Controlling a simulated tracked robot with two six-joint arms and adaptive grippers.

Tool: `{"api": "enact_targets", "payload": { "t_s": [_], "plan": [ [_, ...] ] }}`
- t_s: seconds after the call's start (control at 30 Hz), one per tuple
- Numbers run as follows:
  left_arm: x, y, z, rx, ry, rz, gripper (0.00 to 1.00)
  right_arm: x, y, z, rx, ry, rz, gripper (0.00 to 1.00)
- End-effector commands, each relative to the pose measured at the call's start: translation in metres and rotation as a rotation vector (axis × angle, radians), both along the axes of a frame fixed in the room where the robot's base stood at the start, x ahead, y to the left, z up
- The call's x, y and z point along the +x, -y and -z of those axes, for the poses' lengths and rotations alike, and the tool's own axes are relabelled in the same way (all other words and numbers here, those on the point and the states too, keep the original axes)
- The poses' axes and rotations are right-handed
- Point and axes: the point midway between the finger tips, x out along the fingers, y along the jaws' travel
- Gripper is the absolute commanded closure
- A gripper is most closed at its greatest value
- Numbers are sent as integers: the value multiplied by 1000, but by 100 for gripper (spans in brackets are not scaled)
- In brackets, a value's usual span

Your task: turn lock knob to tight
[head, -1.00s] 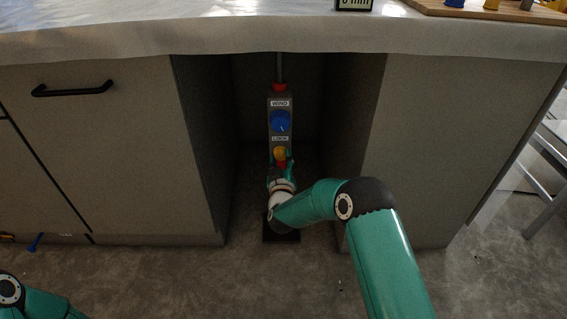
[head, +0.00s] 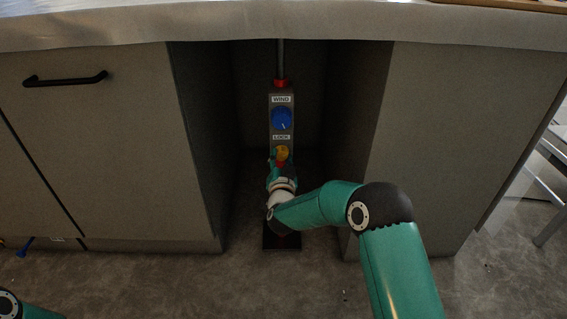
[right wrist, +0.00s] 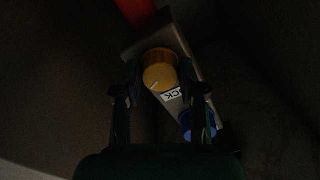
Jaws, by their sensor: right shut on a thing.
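The yellow lock knob (head: 282,152) is on a narrow grey panel (head: 290,103), under the LOCK label (head: 281,137). In the right wrist view the knob (right wrist: 160,72) sits between the two fingers and a small pale mark shows on its face. My right gripper (head: 277,162) reaches it from below and is shut on it; the gripper (right wrist: 160,84) also shows in the dark wrist view. My left gripper is out of view.
A blue knob (head: 282,118) is above, under the WIND label (head: 281,99). A pole (head: 281,58) with a red collar (head: 280,84) rises from the panel. Cabinet walls flank the recess, with the countertop (head: 200,28) overhead.

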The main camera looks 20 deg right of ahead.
Motion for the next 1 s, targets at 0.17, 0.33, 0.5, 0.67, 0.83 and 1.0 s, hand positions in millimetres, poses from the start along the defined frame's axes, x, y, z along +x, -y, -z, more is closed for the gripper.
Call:
{"api": "enact_targets", "payload": {
  "t_s": [0.17,0.33,0.5,0.67,0.83,1.0],
  "plan": [
    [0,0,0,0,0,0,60,0,2,-2,163,51,6,94],
    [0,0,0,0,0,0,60,0,3,-2,319,96,8,94],
    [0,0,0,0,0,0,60,0,4,-2,473,141,9,94],
    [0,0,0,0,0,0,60,0,5,-2,613,182,12,94],
    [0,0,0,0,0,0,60,0,6,-1,739,218,14,94],
    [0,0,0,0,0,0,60,-1,6,-1,831,245,15,94]
  ]
}}
